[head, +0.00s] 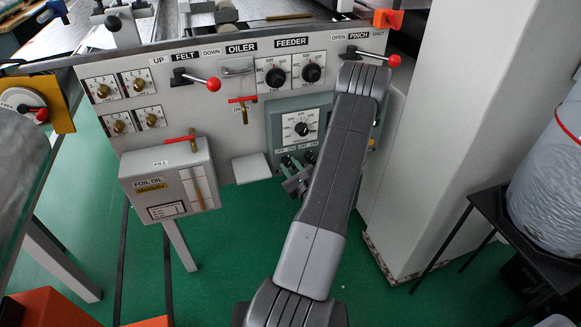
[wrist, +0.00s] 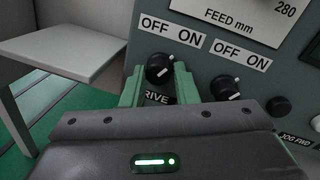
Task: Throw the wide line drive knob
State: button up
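Two black knobs sit side by side on the grey control panel, each under an OFF ON label. The left knob (wrist: 160,69) has a partly hidden label below it, reading "RIVE"; its white mark is small, and I cannot tell its setting surely. The right knob (wrist: 226,88) has its white mark toward the lower right; its lower label is hidden. My gripper (wrist: 158,74) has its green fingers on either side of the left knob, with slight gaps visible. In the head view my gripper (head: 291,174) is just below the knobs, partly covered by my arm.
A FEED mm dial (head: 302,129) is above the knobs. A black button (wrist: 278,106) and a JOG FWD label are to the right. A pale shelf (wrist: 65,55) juts out left of the panel. The FOIL OIL box (head: 170,182) stands further left, with the white column (head: 430,130) at right.

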jog(key=shift+c, duration=0.8)
jog(key=shift+f+n+b, duration=0.15)
jog(key=shift+n+b, duration=0.15)
jog(key=shift+b, duration=0.3)
jog(key=shift+f+n+b, duration=0.1)
jog(key=shift+n+b, duration=0.5)
jog(key=shift+b, duration=0.4)
jog(key=n+b, duration=0.2)
jog(key=b, duration=0.1)
jog(key=n+b, duration=0.2)
jog(key=b, duration=0.2)
jog(key=shift+a+g+h, duration=0.1)
jog(key=shift+g+h, duration=0.2)
jog(key=n+b, duration=0.3)
jog(key=b, duration=0.3)
jog(key=shift+s+n+h+b, duration=0.1)
jog(key=shift+n+h+b, duration=0.2)
jog(key=shift+b, duration=0.1)
jog(key=b, duration=0.1)
jog(key=n+b, duration=0.1)
jog(key=b, duration=0.1)
jog(key=shift+r+n, duration=0.25)
jog(key=shift+n, duration=0.05)
jog(key=shift+r, duration=0.15)
jog(key=o, duration=1)
